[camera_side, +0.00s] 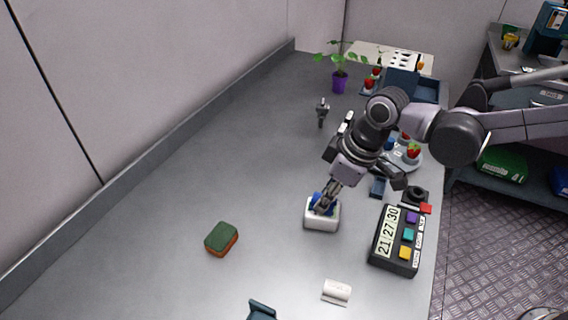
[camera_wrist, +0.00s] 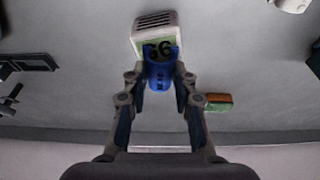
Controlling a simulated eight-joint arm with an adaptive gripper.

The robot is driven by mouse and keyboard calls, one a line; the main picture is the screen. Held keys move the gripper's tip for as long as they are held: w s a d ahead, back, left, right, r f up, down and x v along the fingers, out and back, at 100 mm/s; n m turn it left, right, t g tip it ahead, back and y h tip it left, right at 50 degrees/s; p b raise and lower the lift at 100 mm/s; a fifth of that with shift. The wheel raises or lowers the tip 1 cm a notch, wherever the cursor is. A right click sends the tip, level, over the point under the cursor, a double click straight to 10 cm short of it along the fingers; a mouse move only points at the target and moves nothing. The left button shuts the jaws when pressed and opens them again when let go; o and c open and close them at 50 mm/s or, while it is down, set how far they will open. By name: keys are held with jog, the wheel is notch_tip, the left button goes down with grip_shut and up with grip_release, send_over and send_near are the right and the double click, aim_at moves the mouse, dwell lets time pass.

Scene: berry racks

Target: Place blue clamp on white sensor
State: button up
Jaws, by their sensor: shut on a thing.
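The white sensor (camera_side: 321,222) is a small white box on the grey table, below the middle of the side view. In the wrist view the white sensor (camera_wrist: 153,22) shows a vent and a green display with dark digits. My gripper (camera_side: 322,205) points down at it and is shut on the blue clamp (camera_side: 314,199). In the wrist view the blue clamp (camera_wrist: 160,76) sits between the fingertips of my gripper (camera_wrist: 160,84) and overlaps the display's lower edge. I cannot tell whether the clamp touches the sensor. The fingers hide part of the clamp.
A timer box with coloured buttons (camera_side: 396,240) stands right of the sensor. A green and orange sponge (camera_side: 221,239) lies to the left, and a white roll (camera_side: 337,291) in front. A potted plant (camera_side: 339,82) stands farther back. The table's left side is clear.

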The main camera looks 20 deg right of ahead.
jog(key=shift+f, duration=0.3)
jog(key=o, duration=0.8)
jog(key=v, duration=1.2)
jog(key=s+d+f+m+t, duration=0.1)
jog(key=s+d+f+m, duration=0.1)
jog(key=d, duration=0.5)
jog(key=s+d+f+m+t+h, duration=0.1)
jog(key=s+d+f+m+t, duration=0.1)
jog(key=d, duration=0.6)
jog(key=s+d+f+m+t+h, duration=0.1)
jog(key=s+d+f+m, duration=0.1)
jog(key=d+m, duration=0.3)
jog(key=shift+s+d+f+t, duration=0.2)
jog(key=shift+s+d+t, duration=0.2)
jog(key=shift+s+d, duration=0.6)
jog(key=shift+w+d, duration=0.15)
jog(key=shift+w, duration=0.1)
